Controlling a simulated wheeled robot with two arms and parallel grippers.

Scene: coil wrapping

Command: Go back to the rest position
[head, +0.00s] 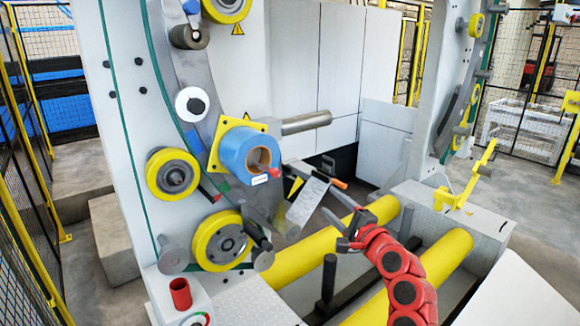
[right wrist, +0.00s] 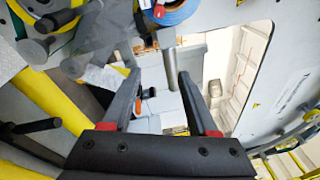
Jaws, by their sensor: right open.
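My right gripper (head: 341,218) reaches in from the lower right on its red arm, in front of the wrapping machine. Its two dark fingers stand apart with nothing between them, as the right wrist view also shows (right wrist: 158,80). A blue roll (head: 234,152) sits on the machine's ring, up and to the left of the gripper, apart from it. The roll also shows at the top of the right wrist view (right wrist: 178,12). A pale strip (head: 306,202) hangs below the roll, left of the gripper. My left gripper is not in view.
Yellow rollers (head: 452,252) lie below and beside my right arm. A machine upright (head: 440,85) stands at the right, and a red cup (head: 180,290) at the lower left. A small orange-tipped part (head: 338,183) lies just behind the gripper. Fences close off both sides.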

